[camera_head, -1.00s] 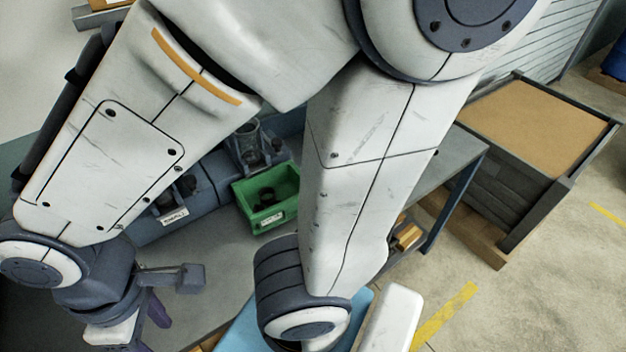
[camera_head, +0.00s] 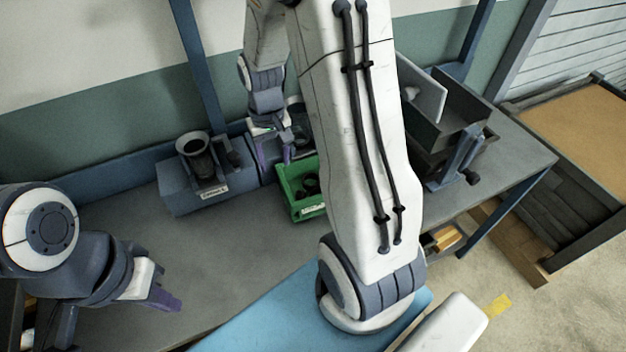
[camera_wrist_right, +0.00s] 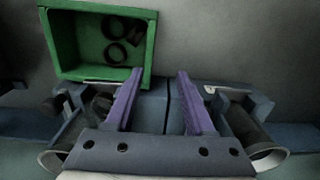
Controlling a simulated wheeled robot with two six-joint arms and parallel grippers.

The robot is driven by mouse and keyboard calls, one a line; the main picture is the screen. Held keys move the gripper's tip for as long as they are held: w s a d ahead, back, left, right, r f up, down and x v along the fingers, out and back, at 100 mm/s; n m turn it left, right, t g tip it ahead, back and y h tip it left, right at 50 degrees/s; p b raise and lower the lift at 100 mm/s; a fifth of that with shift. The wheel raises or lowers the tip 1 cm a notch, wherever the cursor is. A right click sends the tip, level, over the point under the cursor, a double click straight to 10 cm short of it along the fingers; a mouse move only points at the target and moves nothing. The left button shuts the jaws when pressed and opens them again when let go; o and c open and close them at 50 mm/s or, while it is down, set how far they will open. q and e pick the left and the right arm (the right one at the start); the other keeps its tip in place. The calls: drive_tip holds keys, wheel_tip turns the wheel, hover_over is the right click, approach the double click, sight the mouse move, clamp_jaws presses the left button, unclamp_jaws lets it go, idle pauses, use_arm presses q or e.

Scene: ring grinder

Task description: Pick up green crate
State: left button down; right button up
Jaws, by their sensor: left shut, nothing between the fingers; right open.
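The green crate (camera_head: 293,205) stands on the grey workbench in the head view, partly hidden behind my right arm. It holds several dark rings, seen better in the right wrist view, where the crate (camera_wrist_right: 62,45) is at upper left. My right gripper (camera_head: 287,151) is open and empty, at the crate's far side beside the grinder units. In the right wrist view its purple fingers (camera_wrist_right: 160,73) point toward the crate's side; the left fingertip overlaps the crate's corner. I cannot tell whether it touches. My left gripper (camera_head: 166,301) is shut and empty, over the bench at left.
A dark machine with a bin (camera_head: 455,115) is on the bench to the right. A large box with a brown top (camera_head: 580,125) stands beyond the bench.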

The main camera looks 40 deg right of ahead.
hover_over(285, 183)
drive_tip(key=shift+m, duration=0.3)
wheel_tip(285, 183, down, 6)
drive_tip(key=shift+a+r+p, duration=0.1)
drive_tip(key=shift+r+p, duration=0.05)
drive_tip(key=shift+p, duration=0.15)
drive_tip(key=f+p, duration=0.1)
drive_tip(key=f, duration=0.3)
drive_tip(key=shift+s+f, duration=0.2)
drive_tip(key=shift+f, duration=0.65)
clamp_jaws()
drive_tip(key=shift+w+r+p, duration=0.1)
drive_tip(key=shift+w+p, duration=0.05)
drive_tip(key=shift+p, duration=0.15)
